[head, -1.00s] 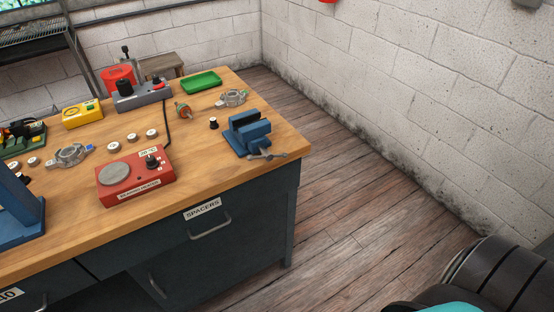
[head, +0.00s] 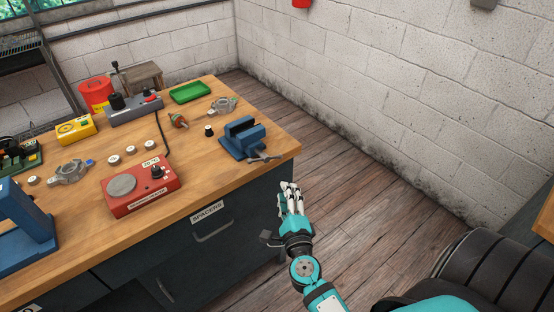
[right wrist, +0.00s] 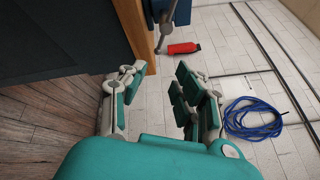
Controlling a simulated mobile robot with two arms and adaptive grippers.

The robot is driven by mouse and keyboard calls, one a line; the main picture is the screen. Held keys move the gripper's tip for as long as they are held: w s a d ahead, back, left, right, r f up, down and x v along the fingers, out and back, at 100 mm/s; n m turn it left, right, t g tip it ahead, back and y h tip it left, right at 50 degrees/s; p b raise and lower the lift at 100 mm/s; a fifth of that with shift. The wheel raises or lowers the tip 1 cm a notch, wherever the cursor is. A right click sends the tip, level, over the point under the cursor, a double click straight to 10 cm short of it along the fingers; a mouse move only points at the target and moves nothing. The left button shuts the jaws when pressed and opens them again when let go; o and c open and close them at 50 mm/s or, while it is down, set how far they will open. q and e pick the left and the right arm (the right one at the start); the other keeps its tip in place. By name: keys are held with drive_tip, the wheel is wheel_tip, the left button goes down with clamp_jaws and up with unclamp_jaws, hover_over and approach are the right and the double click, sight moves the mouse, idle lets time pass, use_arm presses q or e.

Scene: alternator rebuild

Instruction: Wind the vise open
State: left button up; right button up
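The blue vise (head: 243,138) stands at the right end of the wooden bench, near its corner. Its grey handle (head: 264,157) is at the front, by the bench edge. In the right wrist view the handle's bar (right wrist: 166,34) hangs down at the top, beyond the fingertips and apart from them. My right gripper (head: 290,188) is open and empty, in front of the bench's right end and short of the vise. It also shows in the right wrist view (right wrist: 158,75), with its fingers spread. My left gripper is not in view.
The bench top (head: 222,175) also holds a red hot-plate box (head: 143,190), a green tray (head: 190,92) and a metal housing (head: 222,106). A small black-topped part (head: 209,130) stands just left of the vise.

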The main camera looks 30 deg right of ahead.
sight(265, 158)
drive_tip(key=x, duration=1.3)
drive_tip(key=shift+w+p, duration=0.1)
drive_tip(key=shift+p, duration=0.3)
drive_tip(key=shift+c, duration=0.4)
clamp_jaws()
